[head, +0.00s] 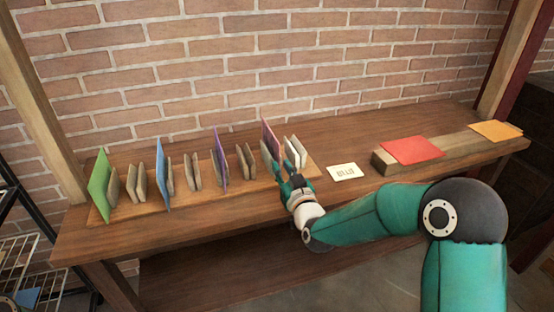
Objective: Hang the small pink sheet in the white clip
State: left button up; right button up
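A small pink sheet (270,138) stands upright near the right end of the wooden clip board (160,204). A whitish clip (293,150), two upright plates, stands just right of it at the end of the board. My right gripper (285,168) is at the front of these two, its fingers overlapping the sheet's lower edge and the clip in the head view. The fingers are small and partly hide the space between them, so I cannot tell whether they grip the sheet. My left gripper is out of view.
Green (99,185), blue (161,172) and purple (219,160) sheets stand along the board among several beige clips. A small white card (345,172) lies right of the board. Red (412,150) and orange (495,130) sheets lie on a wooden block. A brick wall is behind.

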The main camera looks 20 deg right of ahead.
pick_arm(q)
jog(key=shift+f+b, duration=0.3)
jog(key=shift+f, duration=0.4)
pick_arm(e)
jog(key=shift+w+f, duration=0.1)
jog(key=shift+w, duration=1.05)
grip_shut()
pick_arm(q)
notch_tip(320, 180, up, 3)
jog(key=p, duration=0.3)
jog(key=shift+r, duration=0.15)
pick_arm(e)
notch_tip(320, 180, up, 8)
jog(key=shift+f, duration=0.2)
jog(key=shift+s, duration=0.1)
